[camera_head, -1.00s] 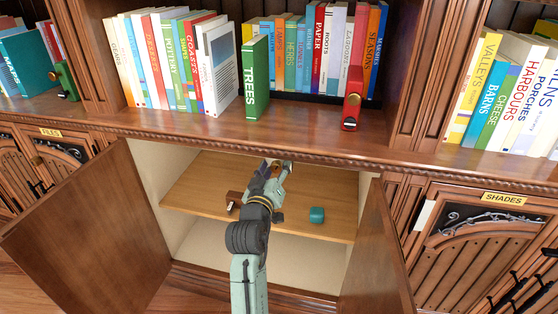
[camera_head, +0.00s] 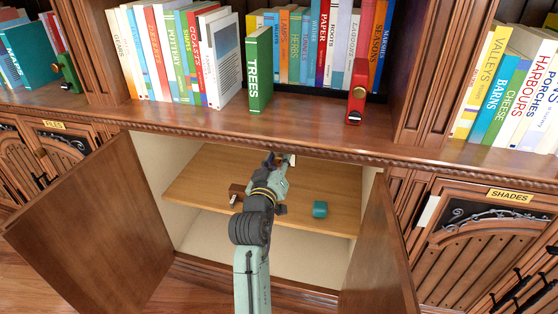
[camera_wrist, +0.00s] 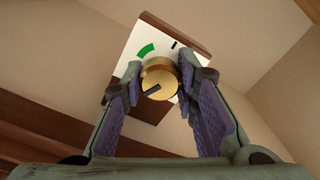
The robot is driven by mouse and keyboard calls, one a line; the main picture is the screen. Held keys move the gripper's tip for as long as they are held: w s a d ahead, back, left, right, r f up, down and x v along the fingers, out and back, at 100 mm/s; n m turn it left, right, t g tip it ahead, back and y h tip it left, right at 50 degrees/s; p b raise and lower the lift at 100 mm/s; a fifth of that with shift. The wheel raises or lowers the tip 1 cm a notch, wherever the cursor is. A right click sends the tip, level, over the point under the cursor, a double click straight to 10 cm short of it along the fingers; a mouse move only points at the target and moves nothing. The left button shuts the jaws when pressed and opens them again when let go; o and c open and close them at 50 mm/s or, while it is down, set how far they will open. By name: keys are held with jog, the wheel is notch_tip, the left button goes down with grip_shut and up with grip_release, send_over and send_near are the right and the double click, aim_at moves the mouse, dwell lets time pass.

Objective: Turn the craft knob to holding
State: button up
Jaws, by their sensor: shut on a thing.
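The craft knob (camera_wrist: 158,78) is a round brass knob on a white plate (camera_wrist: 129,60) with a brown edge, seen in the wrist view. Its dark pointer line aims to the lower left. A green arc lies at the upper left of the plate and a short black mark at the top right. My gripper (camera_wrist: 161,84) is shut on the knob, one purple-padded finger on each side. In the head view my gripper (camera_head: 278,159) reaches into the open cabinet below the bookshelf, and the knob is hidden there.
Open cabinet doors stand left (camera_head: 90,225) and right (camera_head: 380,245) of my arm. The inner wooden shelf (camera_head: 330,190) holds a teal block (camera_head: 320,209) and a small brown item (camera_head: 236,192). Books and a red holder (camera_head: 357,95) stand on the shelf above.

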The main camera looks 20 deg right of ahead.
grip_shut()
jog(key=m+b, duration=0.2)
jog(key=shift+m, duration=0.4)
jog(key=m+b, duration=0.3)
jog(key=m, duration=0.2)
jog(key=shift+b, duration=0.3)
jog(key=m+b, duration=0.3)
jog(key=m, duration=0.2)
jog(key=shift+d+f+m, duration=0.1)
jog(key=shift+m, duration=0.3)
jog(key=shift+s+m+b, duration=0.1)
jog(key=shift+m+b, duration=1)
jog(key=shift+m, duration=0.4)
